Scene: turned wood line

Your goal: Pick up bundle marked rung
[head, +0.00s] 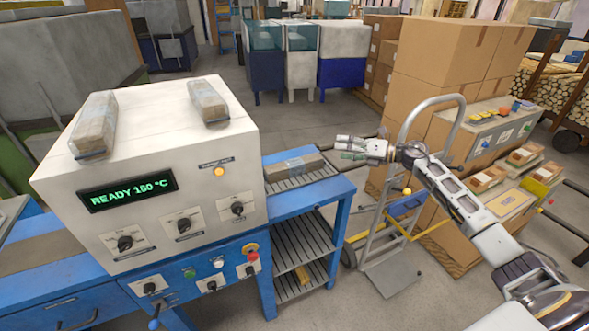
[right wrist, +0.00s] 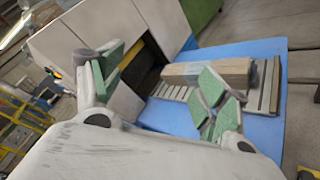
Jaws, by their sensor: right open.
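A wrapped wood bundle (head: 293,164) lies on the slatted outfeed of the blue bench, right of the white machine. It also shows in the right wrist view (right wrist: 235,72), partly covered by one finger. Two more wrapped bundles lie on top of the machine, one at the left (head: 95,124) and one at the right (head: 208,101). I cannot read any marking on the bundles. My right gripper (head: 343,148) is open and empty, to the right of the outfeed bundle and apart from it. Its green-padded fingers (right wrist: 160,88) are spread in the right wrist view. My left gripper is out of view.
The white machine (head: 150,180) shows READY 150 °C and has an opening facing the outfeed. A hand truck (head: 393,277) and stacked cardboard boxes (head: 450,52) stand at the right. Small boxes on a low shelf (head: 512,205) sit farther right. Floor behind the outfeed is clear.

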